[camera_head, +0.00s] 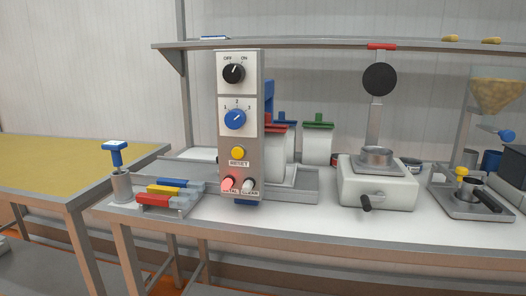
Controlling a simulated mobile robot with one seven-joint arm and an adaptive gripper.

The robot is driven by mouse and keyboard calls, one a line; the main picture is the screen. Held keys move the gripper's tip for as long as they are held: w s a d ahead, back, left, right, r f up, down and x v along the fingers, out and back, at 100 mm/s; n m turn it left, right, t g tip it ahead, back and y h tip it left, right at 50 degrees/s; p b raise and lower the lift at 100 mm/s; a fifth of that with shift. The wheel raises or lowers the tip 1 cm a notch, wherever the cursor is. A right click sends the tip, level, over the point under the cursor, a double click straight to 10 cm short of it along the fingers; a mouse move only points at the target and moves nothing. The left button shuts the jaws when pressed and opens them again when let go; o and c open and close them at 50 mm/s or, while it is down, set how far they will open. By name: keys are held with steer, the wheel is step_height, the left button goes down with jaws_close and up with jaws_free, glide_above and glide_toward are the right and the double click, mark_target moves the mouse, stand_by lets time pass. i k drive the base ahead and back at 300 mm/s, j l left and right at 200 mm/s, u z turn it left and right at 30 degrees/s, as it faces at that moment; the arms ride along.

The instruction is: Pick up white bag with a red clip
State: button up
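A white bag with a red clip (276,128) stands on the workbench, just right of and behind the grey control panel (238,150). The panel hides the bag's left part, so only its right side shows. A similar bag with a blue clip (287,122) stands close behind it, partly covered. A white bag with a green clip (317,143) stands apart to the right. My gripper is not in view.
The panel stands tall at the bench front. Left are a tamper with a blue handle (116,155) and bars with red, yellow and blue ends (165,191). Right are a white machine (376,187) and a grinder (495,95). A shelf (340,43) runs above.

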mark_target(275, 144)
steer(key=k+l+u, duration=0.2)
steer(key=l, duration=0.15)
steer(key=i+l+u, duration=0.1)
steer(key=l, duration=2.55)
steer(key=i+l, duration=0.15)
steer(key=l, duration=0.2)
steer(key=i+l+u, duration=0.1)
steer(key=l, duration=0.25)
steer(key=i+l, duration=0.25)
steer(key=i+j, duration=0.25)
steer(key=j, duration=0.2)
